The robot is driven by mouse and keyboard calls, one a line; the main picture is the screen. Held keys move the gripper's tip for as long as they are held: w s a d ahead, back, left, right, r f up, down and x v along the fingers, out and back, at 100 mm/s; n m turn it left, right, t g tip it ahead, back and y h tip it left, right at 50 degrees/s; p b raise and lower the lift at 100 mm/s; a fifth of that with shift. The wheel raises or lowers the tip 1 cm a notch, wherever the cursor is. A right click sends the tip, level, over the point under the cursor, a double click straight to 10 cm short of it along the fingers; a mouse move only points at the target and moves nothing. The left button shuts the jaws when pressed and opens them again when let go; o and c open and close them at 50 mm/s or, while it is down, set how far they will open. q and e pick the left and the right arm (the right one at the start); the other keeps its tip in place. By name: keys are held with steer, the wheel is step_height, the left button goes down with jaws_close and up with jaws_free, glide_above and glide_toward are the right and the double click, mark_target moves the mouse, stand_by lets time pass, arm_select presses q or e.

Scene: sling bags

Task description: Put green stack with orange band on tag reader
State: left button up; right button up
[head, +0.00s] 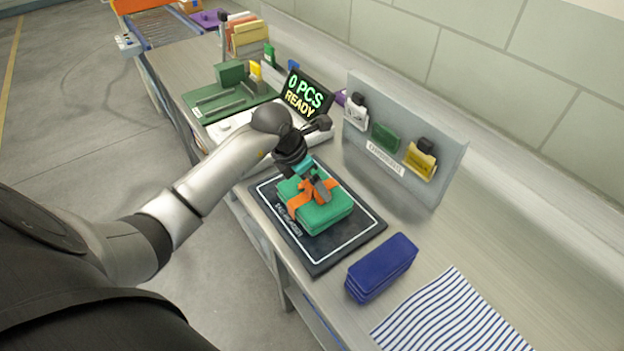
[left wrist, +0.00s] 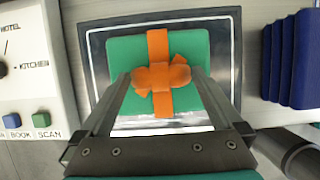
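The green stack (head: 318,213) with an orange band (head: 299,203) and bow is over the black pad with a white outline (head: 315,266), which looks like the tag reader; its lettering is too small to read. The stack appears to rest flat on the pad. In the left wrist view, the orange bow (left wrist: 160,77) is on top of the green stack (left wrist: 195,45). My left gripper (head: 316,188) is right over the stack. My right gripper is not in view.
A white console (left wrist: 30,80) stands beside the pad, with a display (head: 306,93) reading "0 PCS READY". A blue folded stack (head: 381,267) and a striped cloth (head: 450,318) lie nearer. A grey panel (head: 437,148) with small pouches stands behind. A green mat (head: 225,100) lies farther off.

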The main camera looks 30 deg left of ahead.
arm_select(q)
steer(key=shift+r, duration=0.1)
steer(key=v, duration=1.2)
steer(key=shift+p, duration=0.35)
stand_by(0.5)
